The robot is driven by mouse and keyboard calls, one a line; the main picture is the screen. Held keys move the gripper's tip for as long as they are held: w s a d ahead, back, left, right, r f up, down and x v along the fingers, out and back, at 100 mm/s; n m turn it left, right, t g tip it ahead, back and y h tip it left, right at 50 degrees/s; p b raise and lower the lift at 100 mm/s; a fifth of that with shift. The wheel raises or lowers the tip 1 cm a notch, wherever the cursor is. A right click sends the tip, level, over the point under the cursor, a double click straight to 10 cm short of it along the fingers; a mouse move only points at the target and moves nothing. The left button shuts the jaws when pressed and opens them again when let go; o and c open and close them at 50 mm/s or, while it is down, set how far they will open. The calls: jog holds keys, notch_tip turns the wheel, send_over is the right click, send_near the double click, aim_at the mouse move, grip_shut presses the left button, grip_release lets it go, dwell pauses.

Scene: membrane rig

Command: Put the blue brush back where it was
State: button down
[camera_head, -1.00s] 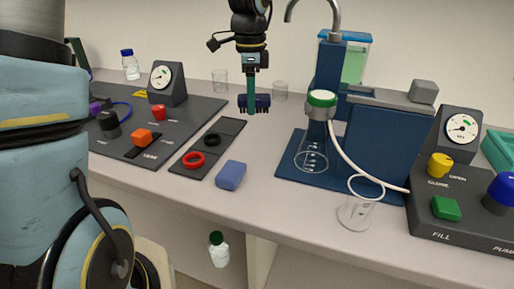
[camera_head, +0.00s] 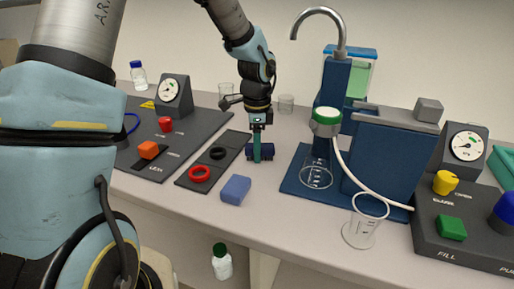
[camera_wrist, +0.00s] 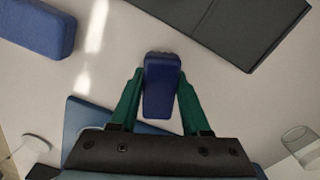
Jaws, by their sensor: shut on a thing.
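The blue brush (camera_head: 262,152) is a dark blue block at or just above the bench, between the dark strip with rings and the blue stand. My gripper (camera_head: 257,150) reaches down from above with its green fingers shut on the brush. In the wrist view the brush (camera_wrist: 162,85) sits between the two green fingers (camera_wrist: 161,100). I cannot tell whether its underside touches the bench.
A lighter blue block (camera_head: 235,190) lies in front of the brush. A dark strip (camera_head: 222,165) carries a red ring (camera_head: 200,174) and a black ring. The blue stand (camera_head: 300,185) with a flask is to the right. Beakers stand behind.

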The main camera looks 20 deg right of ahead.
jog(key=shift+f, duration=0.15)
jog(key=shift+c, duration=1.8)
grip_release()
notch_tip(320, 180, up, 12)
jog(key=b, duration=0.1)
jog(key=a+f+n, duration=0.1)
jog(key=a+n, duration=0.4)
jog(key=a, duration=0.3)
jog(key=a+f+n, duration=0.2)
jog(key=a+n, duration=0.3)
jog(key=a, duration=0.2)
jog(key=s+a+f+n+t, duration=0.1)
jog(key=a+f+n, duration=0.1)
jog(key=a+n, duration=0.3)
jog(key=shift+a+f+n, duration=0.15)
jog(key=shift+a+n, duration=0.25)
jog(key=shift+a, duration=1.45)
jog(key=s+a+n, duration=0.1)
jog(key=a, duration=0.1)
jog(key=s+a+f+n, duration=0.1)
jog(key=a+n, duration=0.1)
jog(key=s+a+n, duration=0.1)
jog(key=n, duration=0.1)
jog(key=shift+s+a+f+t, duration=0.15)
jog(key=shift+a+f+t, duration=0.15)
jog(key=shift+a, duration=0.1)
